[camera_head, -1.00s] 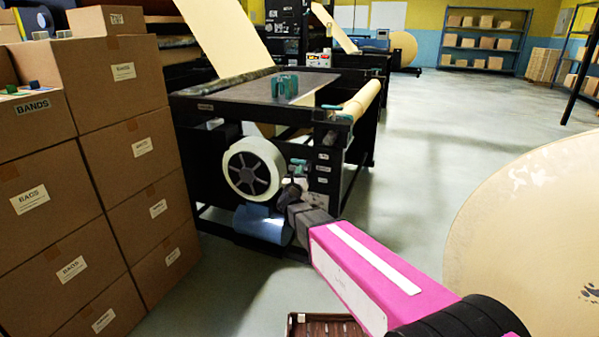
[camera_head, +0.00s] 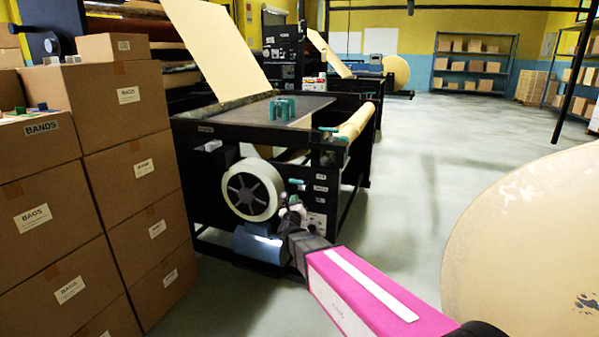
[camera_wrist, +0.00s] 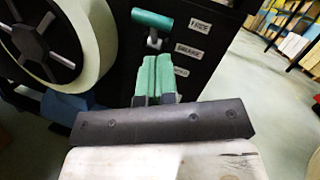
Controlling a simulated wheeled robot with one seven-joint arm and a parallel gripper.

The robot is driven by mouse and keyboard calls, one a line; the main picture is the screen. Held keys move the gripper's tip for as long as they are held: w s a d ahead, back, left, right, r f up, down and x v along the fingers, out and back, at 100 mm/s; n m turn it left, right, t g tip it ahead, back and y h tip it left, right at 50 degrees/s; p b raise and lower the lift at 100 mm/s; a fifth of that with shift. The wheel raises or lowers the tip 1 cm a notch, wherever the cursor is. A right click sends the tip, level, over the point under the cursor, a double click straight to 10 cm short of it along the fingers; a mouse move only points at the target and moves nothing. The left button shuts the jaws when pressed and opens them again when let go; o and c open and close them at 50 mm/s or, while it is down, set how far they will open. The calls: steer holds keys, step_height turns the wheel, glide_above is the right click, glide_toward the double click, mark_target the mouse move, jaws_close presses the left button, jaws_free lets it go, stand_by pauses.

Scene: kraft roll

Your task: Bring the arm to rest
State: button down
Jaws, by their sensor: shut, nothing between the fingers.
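My pink arm reaches forward from the lower right in the head view toward a black machine (camera_head: 330,180) with a white roll (camera_head: 252,190) on its side. My gripper (camera_head: 292,205) is at the end of the arm, in front of the machine's side panel. In the wrist view my gripper (camera_wrist: 155,78) shows two teal fingers pressed together with nothing between them. A teal T-shaped handle (camera_wrist: 152,19) is just beyond the fingertips. I cannot tell the exact gap between them. The white roll (camera_wrist: 85,40) is to the left in the wrist view.
Stacked cardboard boxes (camera_head: 125,100) stand at the left. A large tan paper roll (camera_head: 530,240) stands close at the right. A blue object (camera_head: 258,244) is below the white roll. Open floor (camera_head: 415,170) lies between the machine and the large roll.

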steer(key=s+d+f+n+g+y, duration=0.35)
steer(key=f+n+g, duration=0.2)
steer(key=n, duration=0.45)
steer(key=s+d+f+n+g+y, duration=0.2)
steer(key=s+d+f+n+g, duration=0.25)
steer(key=f+n, duration=0.4)
steer(key=s+d+f+n+g+h, duration=0.3)
steer(key=s+d+n+g, duration=0.7)
steer(key=s, duration=0.7)
steer(key=d+n, duration=0.3)
steer(key=d, duration=0.1)
steer(key=shift+f+h, duration=0.15)
steer(key=shift+h, duration=0.2)
steer(key=shift+s+n, duration=0.1)
steer(key=shift+n, duration=0.15)
